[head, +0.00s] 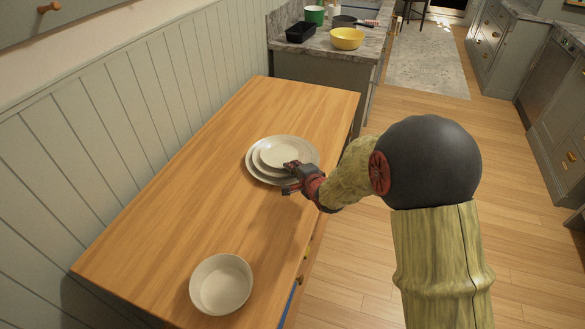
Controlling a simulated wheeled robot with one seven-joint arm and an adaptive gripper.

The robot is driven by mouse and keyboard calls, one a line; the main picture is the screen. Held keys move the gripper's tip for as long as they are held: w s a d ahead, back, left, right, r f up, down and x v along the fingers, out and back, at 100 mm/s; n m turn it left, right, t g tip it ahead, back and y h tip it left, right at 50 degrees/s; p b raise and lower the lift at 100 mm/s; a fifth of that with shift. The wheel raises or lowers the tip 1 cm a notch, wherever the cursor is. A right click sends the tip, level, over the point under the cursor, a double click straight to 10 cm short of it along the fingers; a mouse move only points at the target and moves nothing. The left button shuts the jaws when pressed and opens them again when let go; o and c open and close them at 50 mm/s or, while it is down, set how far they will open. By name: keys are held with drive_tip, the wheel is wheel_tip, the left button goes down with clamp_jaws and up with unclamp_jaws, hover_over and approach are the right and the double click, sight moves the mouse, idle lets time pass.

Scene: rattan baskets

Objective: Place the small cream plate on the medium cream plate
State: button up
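Cream plates lie in a stack on the wooden table. The small cream plate (279,152) is on top, on the medium cream plate (256,165), with a larger plate (266,180) beneath them. The small plate looks flat and sits a little towards the far side of the stack. My gripper (290,178) is at the near right edge of the stack. Its two fingers are spread apart, one over the small plate's edge and the other near the large plate's rim. I see nothing between them. The gripper hides part of the plates' right edges.
A cream bowl (220,284) stands at the near end of the table (180,215). The table is clear around and beyond the stack. A panelled wall (95,130) runs along the left. A counter (325,47) behind holds a yellow bowl (347,38) and a black tray (300,32).

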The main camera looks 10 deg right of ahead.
drive_tip(key=shift+o, duration=0.5)
drive_tip(key=shift+s+r, duration=0.2)
drive_tip(key=shift+s, duration=0.05)
drive_tip(key=s+d+r+n+g+h+p, duration=0.2)
drive_tip(key=s+r+n, duration=0.2)
drive_tip(key=s+r, duration=0.55)
drive_tip(key=s+d+r+n+g+h+p, duration=0.1)
drive_tip(key=s+d+r+n+p, duration=0.2)
drive_tip(key=s+r, duration=0.65)
drive_tip(key=s+a+r+n+g, duration=0.1)
drive_tip(key=s+n, duration=0.3)
drive_tip(key=s, duration=0.6)
drive_tip(key=s+a+r+n+g+y, duration=0.1)
drive_tip(key=s+a+n+g, duration=0.2)
drive_tip(key=s, duration=0.7)
drive_tip(key=shift+s+n+b, duration=0.2)
drive_tip(key=shift+n+b, duration=0.2)
drive_tip(key=shift+n, duration=0.5)
drive_tip(key=shift+r, duration=0.15)
